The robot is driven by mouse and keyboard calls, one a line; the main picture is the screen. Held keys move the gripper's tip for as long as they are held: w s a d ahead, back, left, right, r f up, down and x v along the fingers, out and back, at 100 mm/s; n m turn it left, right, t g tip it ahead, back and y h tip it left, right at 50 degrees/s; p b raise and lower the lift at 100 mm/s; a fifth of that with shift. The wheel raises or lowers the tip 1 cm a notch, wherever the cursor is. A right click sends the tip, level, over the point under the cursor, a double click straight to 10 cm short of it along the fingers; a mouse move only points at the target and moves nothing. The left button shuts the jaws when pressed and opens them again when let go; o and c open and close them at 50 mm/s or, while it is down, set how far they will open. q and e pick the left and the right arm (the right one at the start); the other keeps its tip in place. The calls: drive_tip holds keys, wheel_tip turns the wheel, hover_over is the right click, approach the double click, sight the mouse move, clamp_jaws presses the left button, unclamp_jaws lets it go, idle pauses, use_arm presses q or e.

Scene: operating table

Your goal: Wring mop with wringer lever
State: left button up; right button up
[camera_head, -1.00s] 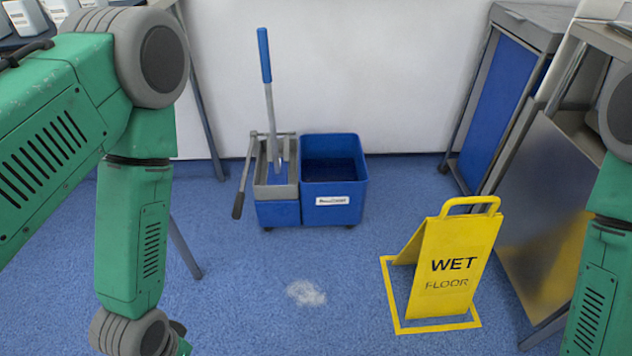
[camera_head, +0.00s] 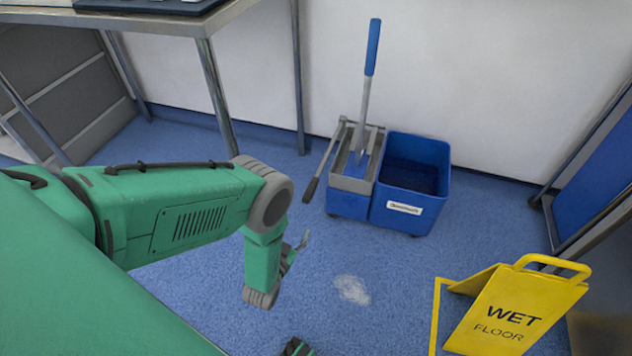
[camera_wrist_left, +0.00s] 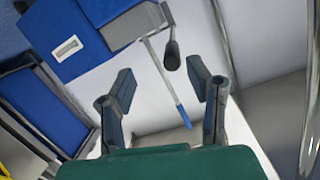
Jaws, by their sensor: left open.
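The mop stands upright in the grey wringer (camera_head: 353,180), its handle (camera_head: 366,95) ending in a blue grip. The wringer sits on the left part of the blue mop bucket (camera_head: 408,209). The wringer lever (camera_head: 323,168) slants down to the left to a dark grip. My left gripper (camera_head: 293,252) is open and empty, in front of and below the lever, apart from it. In the left wrist view, the open fingers (camera_wrist_left: 163,92) face the lever grip (camera_wrist_left: 171,55), with the mop handle (camera_wrist_left: 165,80) beyond. A dark piece at the bottom edge (camera_head: 297,347) may be my right gripper.
A yellow wet floor sign (camera_head: 505,312) stands at the lower right. A pale spill (camera_head: 352,289) lies on the blue floor before the bucket. A metal table (camera_head: 150,22) is at the upper left. A blue-panelled cart (camera_head: 595,180) stands at the right.

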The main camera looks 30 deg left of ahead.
sight(311, 190)
use_arm(q)
drive_tip(key=w+a+b, duration=0.1)
drive_tip(key=w, duration=0.3)
drive_tip(key=w+a+t+b, duration=0.1)
drive_tip(key=w+b, duration=0.1)
drive_tip(key=w, duration=0.3)
drive_tip(key=w+a+r+t+b, duration=0.1)
drive_tip(key=w, duration=0.3)
drive_tip(key=shift+w+a+y+b, duration=0.15)
drive_tip(key=shift+y+b, duration=0.15)
drive_tip(key=shift+b, duration=0.05)
drive_tip(key=shift+w+a+r, duration=0.1)
drive_tip(key=shift+w+r, duration=0.05)
drive_tip(key=shift+w, duration=0.35)
use_arm(e)
drive_tip(key=f, duration=0.4)
drive_tip(key=shift+w+f, duration=0.3)
drive_tip(key=shift+w, duration=0.05)
use_arm(q)
clamp_jaws()
